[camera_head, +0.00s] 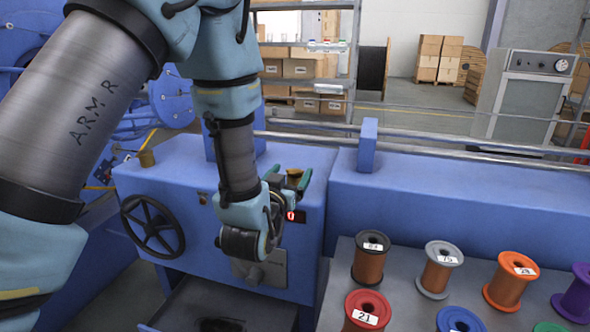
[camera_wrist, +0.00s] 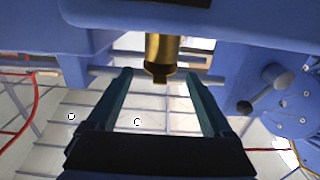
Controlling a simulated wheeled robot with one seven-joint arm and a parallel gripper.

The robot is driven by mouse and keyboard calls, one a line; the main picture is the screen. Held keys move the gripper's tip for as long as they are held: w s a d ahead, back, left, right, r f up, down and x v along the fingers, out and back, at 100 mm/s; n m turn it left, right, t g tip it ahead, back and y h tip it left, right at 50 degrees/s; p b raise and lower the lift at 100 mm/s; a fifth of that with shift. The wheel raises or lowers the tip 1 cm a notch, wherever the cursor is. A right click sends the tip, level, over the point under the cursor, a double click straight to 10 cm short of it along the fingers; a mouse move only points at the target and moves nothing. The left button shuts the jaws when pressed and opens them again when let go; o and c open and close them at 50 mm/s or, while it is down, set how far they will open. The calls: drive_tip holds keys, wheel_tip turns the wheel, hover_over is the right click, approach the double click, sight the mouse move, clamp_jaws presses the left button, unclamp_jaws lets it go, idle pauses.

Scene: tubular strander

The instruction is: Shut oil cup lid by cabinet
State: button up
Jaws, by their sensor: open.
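A small brass oil cup (camera_head: 294,173) stands on the right part of the blue machine housing. My gripper (camera_head: 289,177) is at this cup, with its green fingers apart on either side of it in the head view. In the wrist view the brass cup (camera_wrist: 162,50) shows beyond the open fingers of my gripper (camera_wrist: 161,75), roughly centred between them. Nothing is held, and I see no clear contact. I cannot tell how far its lid stands open. A second brass cup (camera_head: 146,158) stands on the left of the housing.
A black handwheel (camera_head: 152,227) is on the housing front, with a small red display (camera_head: 296,216) near my gripper. Several wire spools, one of them red (camera_head: 367,309), stand on a grey table at right. A grey cabinet (camera_head: 530,95) stands at the back right.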

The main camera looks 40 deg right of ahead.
sight(295, 170)
drive_tip(key=shift+x, duration=1.8)
drive_tip(key=shift+s, duration=0.1)
clamp_jaws()
drive_tip(key=shift+f+h+b, duration=0.3)
drive_tip(key=shift+f+b, duration=0.15)
drive_tip(key=shift+b, duration=0.65)
drive_tip(key=b, duration=0.2)
drive_tip(key=shift+f+t+h+b, duration=0.15)
drive_tip(key=shift+t+h+b, duration=0.15)
drive_tip(key=shift+t+b, duration=0.1)
drive_tip(key=h+b, duration=0.1)
drive_tip(key=b, duration=0.2)
drive_tip(key=shift+a+t+b, duration=0.1)
drive_tip(key=shift+t+b, duration=0.2)
drive_tip(key=shift+b, duration=0.35)
drive_tip(key=shift+h+b, duration=0.3)
drive_tip(key=shift+r, duration=0.25)
